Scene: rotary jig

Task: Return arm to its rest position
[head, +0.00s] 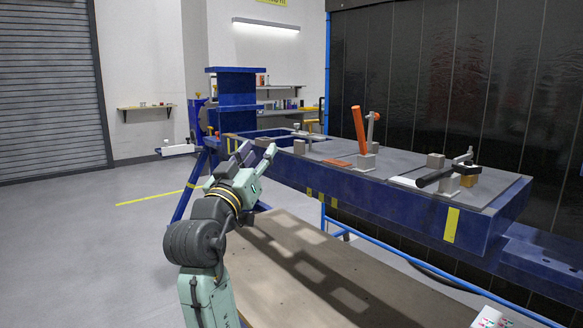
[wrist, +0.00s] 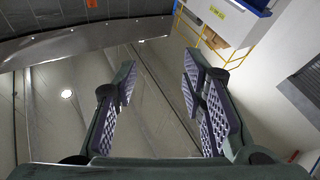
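My gripper (head: 257,155) is at the end of my green and dark arm, in the left middle of the head view. It is raised in front of the blue jig frame (head: 400,200), near its left end. In the wrist view my gripper (wrist: 160,85) shows two fingers with ridged pads, spread apart. Nothing is between the fingers. The orange-handled clamp (head: 358,130) stands upright on the jig's grey top. The black-handled clamp (head: 436,177) lies low at the jig's right end. I cannot tell whether the fingers touch the jig frame.
A brown board (head: 310,270) lies below the jig, beside my arm. A blue post (head: 236,90) stands behind my gripper. The grey floor (head: 90,240) on the left is clear.

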